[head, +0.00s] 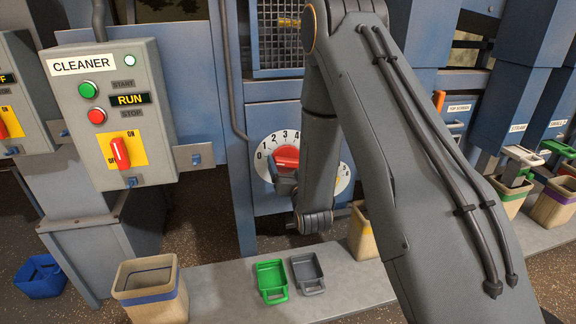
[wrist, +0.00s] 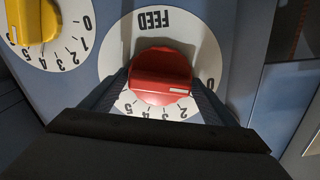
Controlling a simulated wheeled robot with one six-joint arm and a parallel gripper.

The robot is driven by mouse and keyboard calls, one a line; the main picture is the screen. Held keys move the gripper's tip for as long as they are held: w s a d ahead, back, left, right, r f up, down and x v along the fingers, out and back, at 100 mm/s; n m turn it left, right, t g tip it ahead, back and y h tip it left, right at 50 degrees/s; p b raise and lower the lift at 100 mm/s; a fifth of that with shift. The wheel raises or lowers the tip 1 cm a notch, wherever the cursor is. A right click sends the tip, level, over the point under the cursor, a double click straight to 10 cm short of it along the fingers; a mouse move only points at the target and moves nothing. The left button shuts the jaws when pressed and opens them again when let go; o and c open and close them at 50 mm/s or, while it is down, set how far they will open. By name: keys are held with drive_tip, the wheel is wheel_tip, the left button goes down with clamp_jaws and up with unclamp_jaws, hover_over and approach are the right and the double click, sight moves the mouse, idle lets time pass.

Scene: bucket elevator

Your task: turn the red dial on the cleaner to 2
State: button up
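The red dial (head: 286,158) sits on a round white scale with numbers from 0 up, on a blue panel right of the CLEANER box (head: 112,110). In the wrist view the red dial (wrist: 160,76) appears upside down, under the word FEED. Its white mark lies at the right end of its bar, on the low-number side; the exact number there is hidden. My gripper (wrist: 161,84) has one finger at each end of the bar, with the dial between them. Contact is unclear. In the head view my arm hides part of the scale.
A yellow dial (wrist: 36,20) with its own scale is near, at left in the wrist view. The CLEANER box has green and red buttons and a red switch (head: 120,152). Below are a green scoop (head: 271,279), a grey scoop (head: 307,272) and a wooden bucket (head: 150,290).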

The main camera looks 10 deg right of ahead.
drive_tip(key=c, duration=0.5)
drive_tip(key=shift+o, duration=0.2)
drive_tip(key=m+b, duration=0.1)
drive_tip(key=m, duration=0.3)
drive_tip(key=m+b, duration=0.1)
drive_tip(key=m, duration=0.4)
drive_tip(key=shift+m+b, duration=0.3)
drive_tip(key=shift+m, duration=0.1)
drive_tip(key=o, duration=0.8)
drive_tip(key=shift+s, duration=0.1)
